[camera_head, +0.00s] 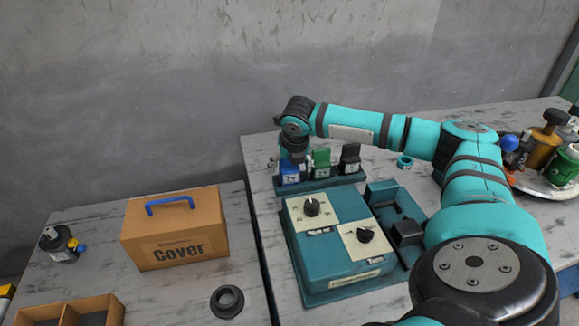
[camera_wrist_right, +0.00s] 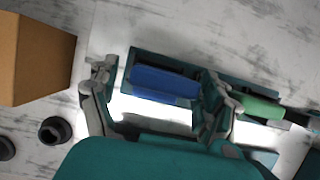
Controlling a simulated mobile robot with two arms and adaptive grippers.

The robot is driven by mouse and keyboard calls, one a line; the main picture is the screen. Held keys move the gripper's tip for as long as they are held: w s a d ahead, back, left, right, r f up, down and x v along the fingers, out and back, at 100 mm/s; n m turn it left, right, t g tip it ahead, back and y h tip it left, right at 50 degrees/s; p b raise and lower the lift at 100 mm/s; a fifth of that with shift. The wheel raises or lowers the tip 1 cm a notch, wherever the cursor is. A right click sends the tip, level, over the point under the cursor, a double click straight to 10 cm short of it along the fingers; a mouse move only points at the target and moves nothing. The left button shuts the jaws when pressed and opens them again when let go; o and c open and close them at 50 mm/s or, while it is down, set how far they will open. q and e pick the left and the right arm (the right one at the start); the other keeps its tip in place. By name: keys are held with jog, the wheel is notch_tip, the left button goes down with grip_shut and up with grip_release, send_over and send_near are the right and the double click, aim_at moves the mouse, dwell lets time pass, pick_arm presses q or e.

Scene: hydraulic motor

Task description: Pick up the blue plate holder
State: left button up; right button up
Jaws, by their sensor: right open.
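The blue plate holder (camera_head: 289,174) stands at the left end of a teal rack (camera_head: 345,181), beside a green holder (camera_head: 320,160) and a black holder (camera_head: 350,156). My right gripper (camera_head: 292,158) is above the blue holder and partly covers its top. In the right wrist view, the blue holder (camera_wrist_right: 165,84) lies between the two spread fingers of my right gripper (camera_wrist_right: 160,88). The gripper is open, with gaps at the holder's ends. The green holder (camera_wrist_right: 262,108) is just past the right finger. My left gripper is not in view.
A teal box with two knobs (camera_head: 335,238) stands in front of the rack. An orange-brown box marked Cover (camera_head: 175,240) and a dark ring (camera_head: 227,301) are on the left table. Bottles on a round tray (camera_head: 535,185) stand at the far right. A wall is behind.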

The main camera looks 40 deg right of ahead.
jog(key=shift+w+f, duration=0.1)
jog(key=shift+f, duration=0.1)
jog(key=c, duration=1.3)
jog(key=shift+r, duration=0.1)
jog(key=shift+r, duration=0.1)
